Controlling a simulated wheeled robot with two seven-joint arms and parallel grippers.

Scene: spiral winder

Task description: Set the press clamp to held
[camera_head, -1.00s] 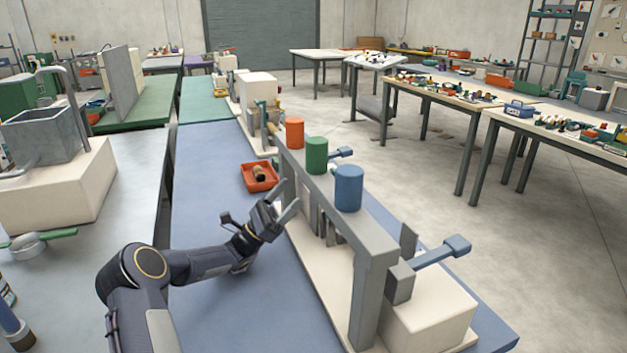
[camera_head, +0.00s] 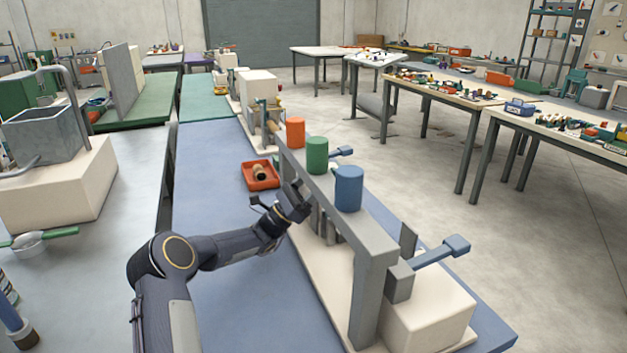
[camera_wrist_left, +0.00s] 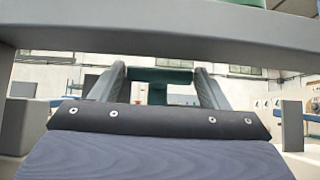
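A grey bench frame (camera_head: 372,235) carries an orange cylinder (camera_head: 295,132), a green cylinder (camera_head: 317,155) and a blue cylinder (camera_head: 348,188) on its top beam. A lever with a blue end (camera_head: 455,246) sticks out at its near right; another blue-ended lever (camera_head: 342,152) shows behind. I cannot tell which part is the press clamp. My left gripper (camera_head: 299,193) is at the frame's left side, under the beam. In the left wrist view its fingers (camera_wrist_left: 163,85) are apart, with a dark green part (camera_wrist_left: 160,76) visible between or beyond them. Contact is unclear. My right gripper is not in view.
The frame stands on a pale base (camera_head: 315,262) on a blue bench top (camera_head: 215,170). An orange tray (camera_head: 262,184) with a small roll lies left of the frame. The beam (camera_wrist_left: 160,28) crosses above my gripper in the wrist view. The blue bench's left part is clear.

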